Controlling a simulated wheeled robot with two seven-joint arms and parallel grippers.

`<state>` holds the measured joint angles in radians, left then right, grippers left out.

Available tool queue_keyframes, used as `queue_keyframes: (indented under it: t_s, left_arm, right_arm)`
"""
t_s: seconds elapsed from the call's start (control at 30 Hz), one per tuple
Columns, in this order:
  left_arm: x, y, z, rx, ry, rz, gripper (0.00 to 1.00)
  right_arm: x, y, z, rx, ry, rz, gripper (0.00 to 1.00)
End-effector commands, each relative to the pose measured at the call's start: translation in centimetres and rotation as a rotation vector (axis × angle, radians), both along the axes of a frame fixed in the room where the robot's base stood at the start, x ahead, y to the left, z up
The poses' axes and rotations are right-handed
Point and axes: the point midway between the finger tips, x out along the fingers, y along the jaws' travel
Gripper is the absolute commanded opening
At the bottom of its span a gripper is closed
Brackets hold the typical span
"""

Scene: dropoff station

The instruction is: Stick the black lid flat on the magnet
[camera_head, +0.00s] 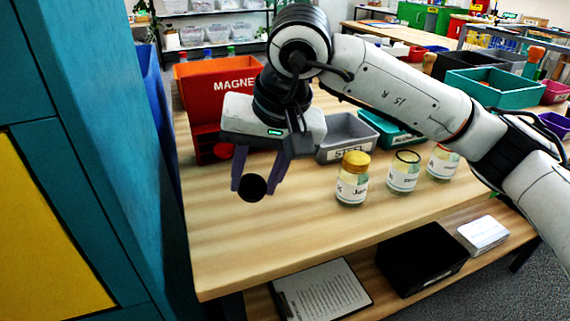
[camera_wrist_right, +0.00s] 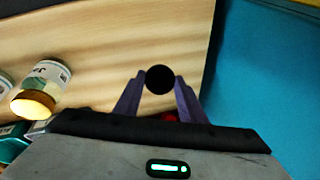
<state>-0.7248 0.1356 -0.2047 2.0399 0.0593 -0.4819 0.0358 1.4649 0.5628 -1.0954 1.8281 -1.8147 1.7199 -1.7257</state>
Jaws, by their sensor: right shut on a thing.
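The round black lid (camera_head: 252,187) is between the purple fingers of my right gripper (camera_head: 258,186), held above the wooden table. In the right wrist view the lid (camera_wrist_right: 160,79) shows as a dark disc at the fingertips (camera_wrist_right: 160,85). The gripper is shut on it, and the fingers point down. A red box (camera_head: 215,82) labelled "MAGNE…" stands behind my right gripper, part of its label covered by my arm. A lower red part (camera_head: 206,143) shows below it, partly hidden by the gripper. My left gripper is out of view.
A jar with a gold lid (camera_head: 353,178) and two jars without visible gold lids (camera_head: 404,172) (camera_head: 442,162) stand right of the gripper. A grey bin (camera_head: 347,135) and a teal bin (camera_head: 392,128) are behind them. The front table area is clear. A teal cabinet (camera_head: 100,130) borders the left.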

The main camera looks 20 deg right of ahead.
Motion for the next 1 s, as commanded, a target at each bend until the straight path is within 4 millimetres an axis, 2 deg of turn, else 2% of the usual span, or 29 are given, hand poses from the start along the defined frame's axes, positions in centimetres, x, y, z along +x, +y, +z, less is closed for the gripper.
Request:
queue_keyframes:
  t_s: [0.03, 0.2, 0.3, 0.43, 0.6, 1.0]
  left_arm:
    - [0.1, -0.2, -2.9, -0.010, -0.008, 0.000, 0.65]
    - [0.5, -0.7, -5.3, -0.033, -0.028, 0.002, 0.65]
    - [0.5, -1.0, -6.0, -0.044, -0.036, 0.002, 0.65]
    - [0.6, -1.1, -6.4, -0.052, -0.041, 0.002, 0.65]
    - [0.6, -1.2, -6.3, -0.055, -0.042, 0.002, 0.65]
    - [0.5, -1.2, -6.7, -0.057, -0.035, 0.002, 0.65]
  right_arm:
    - [2.1, -1.3, -2.5, 0.023, -0.085, -0.043, 0.13]
    - [7.3, -5.2, -2.4, 0.070, -0.344, -0.147, 0.13]
    - [9.2, -7.1, -1.7, 0.080, -0.456, -0.187, 0.13]
    - [10.4, -8.6, -0.8, 0.083, -0.543, -0.213, 0.13]
    - [11.0, -9.2, -0.3, 0.083, -0.573, -0.222, 0.13]
    - [13.0, -9.0, -1.9, 0.084, -0.568, -0.222, 0.13]
